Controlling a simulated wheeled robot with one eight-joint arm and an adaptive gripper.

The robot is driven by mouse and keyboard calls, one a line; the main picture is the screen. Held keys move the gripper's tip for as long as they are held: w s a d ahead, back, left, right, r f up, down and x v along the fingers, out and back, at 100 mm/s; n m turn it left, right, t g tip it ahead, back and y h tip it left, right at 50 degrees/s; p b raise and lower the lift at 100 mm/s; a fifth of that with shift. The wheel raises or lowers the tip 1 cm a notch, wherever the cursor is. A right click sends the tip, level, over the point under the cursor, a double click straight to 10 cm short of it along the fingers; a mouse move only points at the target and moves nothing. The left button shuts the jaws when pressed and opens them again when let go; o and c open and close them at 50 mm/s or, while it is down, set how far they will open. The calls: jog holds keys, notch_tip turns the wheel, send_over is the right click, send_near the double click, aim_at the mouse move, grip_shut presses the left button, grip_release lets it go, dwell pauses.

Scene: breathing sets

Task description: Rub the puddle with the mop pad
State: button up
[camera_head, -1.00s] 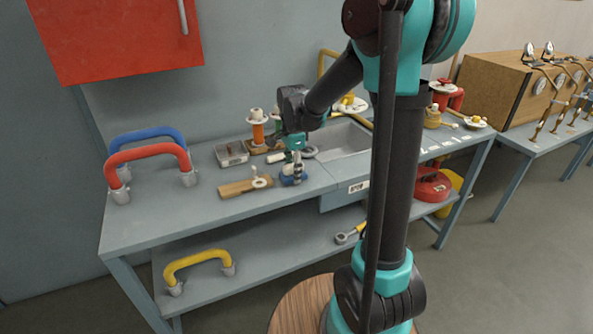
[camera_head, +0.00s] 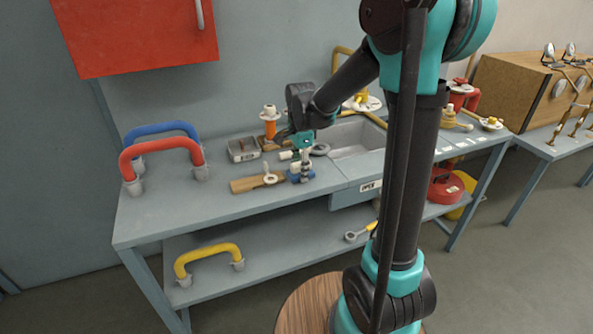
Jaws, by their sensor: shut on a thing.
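My gripper (camera_head: 305,165) points down over the front middle of the grey bench top. It is shut on a small blue-and-grey thing at the bench surface, which may be the mop pad (camera_head: 295,178); it is too small to be sure. The fingers partly hide it. I cannot make out a puddle on the bench; it may be hidden or too faint to see.
A wooden paddle-like piece (camera_head: 245,185) lies close left of the gripper. A metal tray (camera_head: 242,150) and an orange post (camera_head: 269,125) stand behind. A sink (camera_head: 355,138) is to the right. Red (camera_head: 160,147) and blue arched handles (camera_head: 160,129) stand at the left.

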aim_at(324, 171)
jog(key=shift+w+d+f, duration=0.1)
jog(key=shift+w+d, duration=0.3)
jog(key=shift+d, duration=0.9)
jog(key=shift+w+d+f, duration=0.1)
jog(key=shift+w+d, duration=0.3)
jog(key=shift+d, duration=0.85)
jog(key=shift+w+d, duration=0.4)
jog(key=shift+d, duration=0.9)
jog(key=shift+w+d, duration=0.1)
jog(key=shift+d, duration=0.2)
jog(key=shift+c, duration=0.6)
jog(key=shift+r, duration=2.95)
jog(key=shift+r, duration=0.1)
notch_tip(324, 171, up, 3)
jog(key=shift+f, duration=0.1)
